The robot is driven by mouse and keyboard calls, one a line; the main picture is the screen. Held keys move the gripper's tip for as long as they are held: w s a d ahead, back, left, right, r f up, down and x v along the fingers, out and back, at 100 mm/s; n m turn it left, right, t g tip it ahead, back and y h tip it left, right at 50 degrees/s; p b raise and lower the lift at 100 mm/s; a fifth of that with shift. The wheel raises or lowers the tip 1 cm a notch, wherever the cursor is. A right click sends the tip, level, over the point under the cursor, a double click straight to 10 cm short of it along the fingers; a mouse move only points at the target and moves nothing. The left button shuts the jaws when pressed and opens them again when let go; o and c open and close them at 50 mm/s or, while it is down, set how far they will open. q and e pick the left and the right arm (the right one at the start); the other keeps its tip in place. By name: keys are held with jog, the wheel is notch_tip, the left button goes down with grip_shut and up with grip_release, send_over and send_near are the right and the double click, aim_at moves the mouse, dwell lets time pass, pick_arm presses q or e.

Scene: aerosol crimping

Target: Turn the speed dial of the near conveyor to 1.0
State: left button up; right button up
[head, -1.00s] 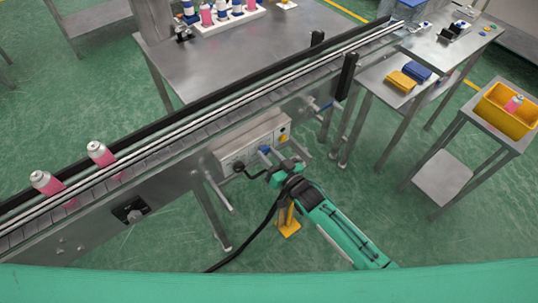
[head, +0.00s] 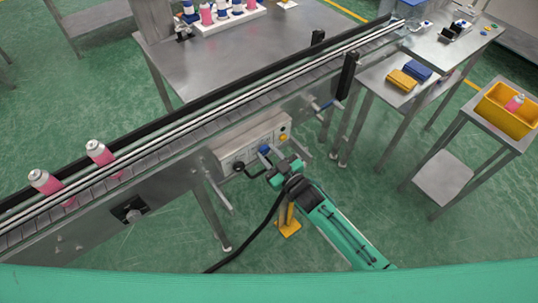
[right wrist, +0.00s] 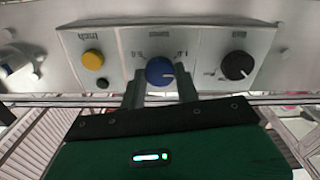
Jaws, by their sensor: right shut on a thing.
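The near conveyor (head: 185,138) runs from lower left to upper right. Its control box (head: 230,152) is on its front side and also fills the right wrist view (right wrist: 210,50). The blue dial (right wrist: 160,71) is in the middle of the panel, with a pale pointer mark toward the right. My right gripper (right wrist: 163,88) is shut on the blue dial from the front, one finger on each side. In the head view, the dial (head: 264,149) shows just beyond the gripper (head: 276,160). My left gripper is not in view.
A black knob (right wrist: 237,66) and a yellow button (right wrist: 93,59) flank the dial. Two pink-and-white cans (head: 98,153) stand on the belt. A yellow bin (head: 508,111) is on a stand at right.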

jog(key=n+b, duration=0.1)
jog(key=n, duration=0.5)
jog(key=shift+n, duration=0.3)
dwell(0.4)
jog(key=o, duration=1)
jog(key=shift+s, duration=0.1)
jog(key=shift+b+v, duration=1.45)
jog(key=shift+v, duration=5.4)
